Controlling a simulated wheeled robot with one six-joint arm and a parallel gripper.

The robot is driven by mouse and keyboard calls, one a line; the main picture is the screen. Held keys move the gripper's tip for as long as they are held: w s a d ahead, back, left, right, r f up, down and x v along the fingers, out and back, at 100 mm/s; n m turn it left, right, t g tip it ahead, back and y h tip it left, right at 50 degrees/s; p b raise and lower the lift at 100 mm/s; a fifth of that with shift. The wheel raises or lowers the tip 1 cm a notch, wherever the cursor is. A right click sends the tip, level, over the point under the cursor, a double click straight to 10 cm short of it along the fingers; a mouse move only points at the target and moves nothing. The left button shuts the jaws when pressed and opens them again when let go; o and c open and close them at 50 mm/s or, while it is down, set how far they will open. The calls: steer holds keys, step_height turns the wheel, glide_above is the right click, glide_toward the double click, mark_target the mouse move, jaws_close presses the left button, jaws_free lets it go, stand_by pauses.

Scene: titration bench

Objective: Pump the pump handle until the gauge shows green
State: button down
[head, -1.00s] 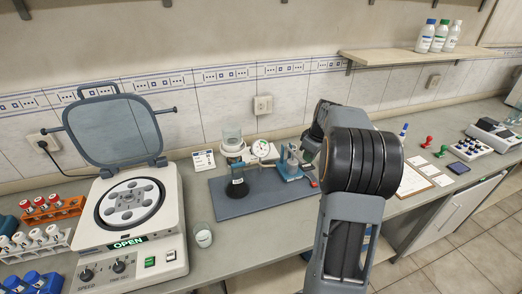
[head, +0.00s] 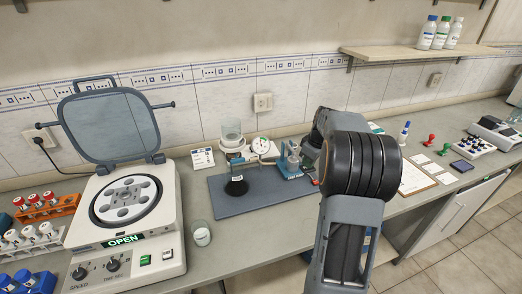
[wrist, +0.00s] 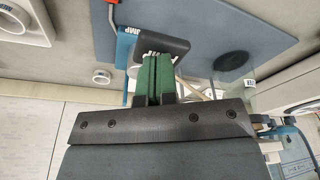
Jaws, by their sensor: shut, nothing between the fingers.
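The blue pump (head: 288,163) stands at the right end of a blue-grey mat (head: 245,199), next to a round white gauge (head: 261,146). The gauge is too small to read its colour. My gripper is largely hidden behind my arm in the head view. In the wrist view its green fingers (wrist: 160,66) are together, with nothing between them. They are beside a dark, rounded block, seemingly the pump handle (wrist: 152,48), by the blue pump body with white lettering (wrist: 125,45). I cannot tell whether they touch it.
A small beaker (head: 201,233) stands in front, beside the open centrifuge (head: 125,215). A clipboard (head: 413,178) lies to the right of my arm.

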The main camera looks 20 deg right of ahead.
mark_target(307, 169)
steer(key=shift+f+b, duration=1.25)
steer(key=shift+f, duration=0.75)
steer(key=shift+r, duration=0.2)
steer(key=shift+r+p, duration=2.95)
steer(key=shift+r, duration=0.9)
steer(key=shift+r, duration=0.1)
step_height(307, 169, up, 5)
steer(key=p, duration=0.3)
steer(key=shift+p, duration=0.35)
